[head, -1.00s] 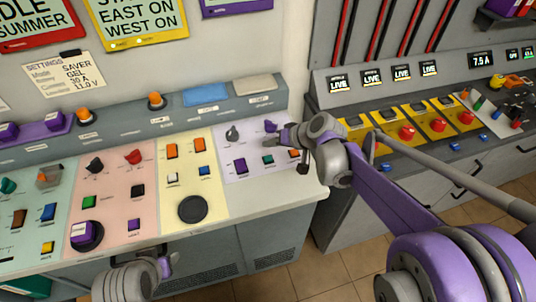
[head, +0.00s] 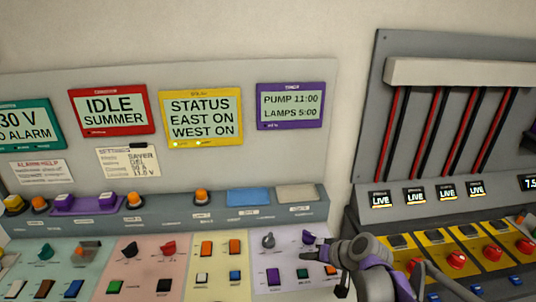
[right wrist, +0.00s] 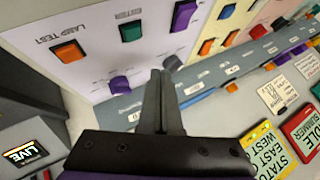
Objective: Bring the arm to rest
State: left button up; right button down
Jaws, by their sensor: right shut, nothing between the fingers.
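My right gripper (head: 318,246) is shut and empty in the head view, over the right end of the control desk. It hovers by the white timer panel (head: 262,288), close to a purple knob (head: 309,237). In the right wrist view its closed fingers (right wrist: 166,85) point at the panel, near the purple switch (right wrist: 184,14) and a purple knob (right wrist: 120,84). Whether the fingertips touch the panel I cannot tell. My left gripper is out of the head view.
A purple timer screen (head: 290,106) reads pump 11:00, lamps 5:00. A yellow status screen (head: 200,114) and a red one (head: 112,111) hang beside it.

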jog(key=s, duration=0.4)
jog(key=s+h, duration=0.1)
jog(key=s, duration=0.3)
jog(key=s+g+h, duration=0.1)
jog(key=s, duration=0.3)
jog(key=shift+a+f+n, duration=0.15)
jog(key=shift+a+n, duration=0.15)
jog(key=shift+a, duration=0.05)
jog(key=s+d+f+h, duration=0.1)
jog(key=s+f, duration=0.1)
jog(key=s, duration=0.4)
jog(key=s+d+f+h, duration=0.1)
jog(key=s+d+h, duration=0.1)
jog(key=s, duration=0.4)
jog(key=shift+s+f+n+g, duration=0.25)
jog(key=shift+f+n+g, duration=0.05)
jog(key=shift+f+n, duration=0.1)
